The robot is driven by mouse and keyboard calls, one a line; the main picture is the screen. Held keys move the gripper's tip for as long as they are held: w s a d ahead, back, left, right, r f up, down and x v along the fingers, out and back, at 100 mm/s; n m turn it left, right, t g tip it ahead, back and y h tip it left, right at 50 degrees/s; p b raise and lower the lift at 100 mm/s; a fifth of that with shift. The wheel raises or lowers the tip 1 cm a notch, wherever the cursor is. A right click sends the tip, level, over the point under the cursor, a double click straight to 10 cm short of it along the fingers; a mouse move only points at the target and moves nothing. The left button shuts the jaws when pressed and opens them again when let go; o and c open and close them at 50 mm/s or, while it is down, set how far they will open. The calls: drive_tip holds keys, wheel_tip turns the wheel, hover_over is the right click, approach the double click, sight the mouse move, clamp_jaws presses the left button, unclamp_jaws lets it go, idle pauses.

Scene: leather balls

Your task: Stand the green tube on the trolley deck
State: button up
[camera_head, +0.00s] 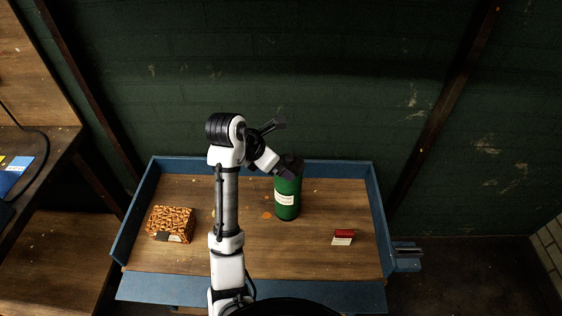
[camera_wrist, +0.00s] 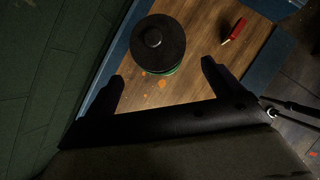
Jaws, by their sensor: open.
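The green tube (camera_head: 287,198) has a white label and stands upright on the wooden trolley deck (camera_head: 317,252), right of centre. In the wrist view its round black cap (camera_wrist: 157,40) faces the camera, with a thin green edge below. My gripper (camera_wrist: 162,70) is open and empty. Its two fingers are spread wide, and the cap shows just beyond the fingertips, roughly between their lines. In the head view my dark gripper is close beside the tube's top; whether they touch cannot be told.
An orange-brown patterned box (camera_head: 171,223) lies on the deck at left. A small red and white block (camera_head: 343,237) lies at right; it also shows in the wrist view (camera_wrist: 235,31). Blue walls (camera_head: 377,205) edge the deck. A green wall (camera_head: 300,80) rises behind. Bare deck lies between the objects.

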drive_tip(key=shift+p+v, duration=0.6)
drive_tip(key=shift+v, duration=1.35)
